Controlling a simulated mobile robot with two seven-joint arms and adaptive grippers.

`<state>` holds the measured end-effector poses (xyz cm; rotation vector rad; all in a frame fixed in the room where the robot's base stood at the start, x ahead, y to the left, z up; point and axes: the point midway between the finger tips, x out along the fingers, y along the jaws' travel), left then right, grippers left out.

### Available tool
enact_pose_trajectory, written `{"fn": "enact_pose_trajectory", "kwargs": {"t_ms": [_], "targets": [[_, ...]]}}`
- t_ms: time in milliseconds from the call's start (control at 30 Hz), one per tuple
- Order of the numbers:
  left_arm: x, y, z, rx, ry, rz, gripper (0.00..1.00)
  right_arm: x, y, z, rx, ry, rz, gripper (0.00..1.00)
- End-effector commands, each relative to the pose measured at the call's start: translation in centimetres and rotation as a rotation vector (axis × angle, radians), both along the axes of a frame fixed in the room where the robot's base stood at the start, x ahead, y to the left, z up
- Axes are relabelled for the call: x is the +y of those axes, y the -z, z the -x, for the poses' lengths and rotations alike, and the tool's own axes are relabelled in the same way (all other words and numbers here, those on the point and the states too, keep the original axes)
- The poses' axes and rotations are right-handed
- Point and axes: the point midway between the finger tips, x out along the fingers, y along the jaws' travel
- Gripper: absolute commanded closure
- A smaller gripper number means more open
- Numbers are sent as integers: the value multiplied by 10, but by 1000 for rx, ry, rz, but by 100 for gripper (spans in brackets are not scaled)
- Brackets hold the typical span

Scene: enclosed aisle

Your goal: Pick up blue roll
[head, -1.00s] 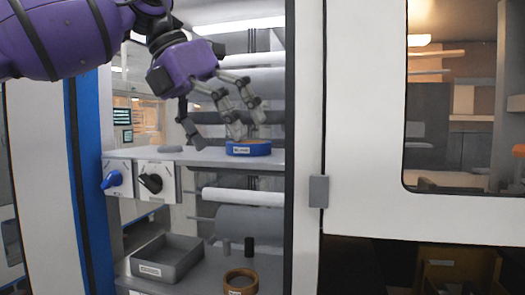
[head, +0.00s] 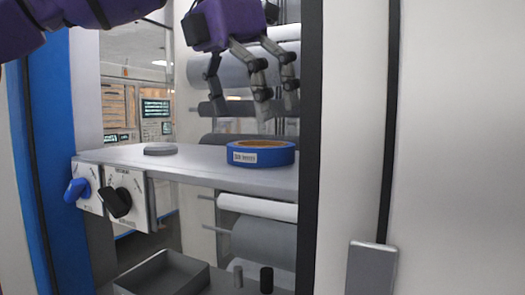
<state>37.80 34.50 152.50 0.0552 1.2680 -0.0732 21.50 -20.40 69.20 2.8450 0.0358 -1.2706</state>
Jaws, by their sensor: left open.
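The blue roll (head: 262,154) is a flat blue ring with a tan inner core and a white label on its side. It lies flat near the right end of the grey shelf (head: 205,168). My left gripper (head: 268,108) has a purple body and grey fingers. It is open and empty, pointing down above the roll, with a gap between the fingertips and the roll. My right gripper is not in view.
A small grey disc (head: 160,149) lies on the shelf left of the roll. Blue (head: 76,190) and black (head: 118,202) knobs stick out at the shelf's front. A dark post (head: 311,150) stands close right. Below are a grey tray (head: 165,275) and two small cylinders.

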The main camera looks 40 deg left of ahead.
Motion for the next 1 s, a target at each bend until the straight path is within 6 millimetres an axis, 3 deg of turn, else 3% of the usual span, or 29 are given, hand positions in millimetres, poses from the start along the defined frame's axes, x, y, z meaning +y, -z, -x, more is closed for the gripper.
{"fn": "enact_pose_trajectory", "kwargs": {"t_ms": [300, 633, 900, 1000], "targets": [[-2, 39, -18, 0, 0, 0, 0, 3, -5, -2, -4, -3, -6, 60], [-2, 47, -21, 0, 0, 1, 1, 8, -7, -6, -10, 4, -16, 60], [-2, 47, -21, 0, 0, 0, 37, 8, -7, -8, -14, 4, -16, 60], [-2, 46, -21, -1, 0, 0, 45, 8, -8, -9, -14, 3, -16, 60]]}}
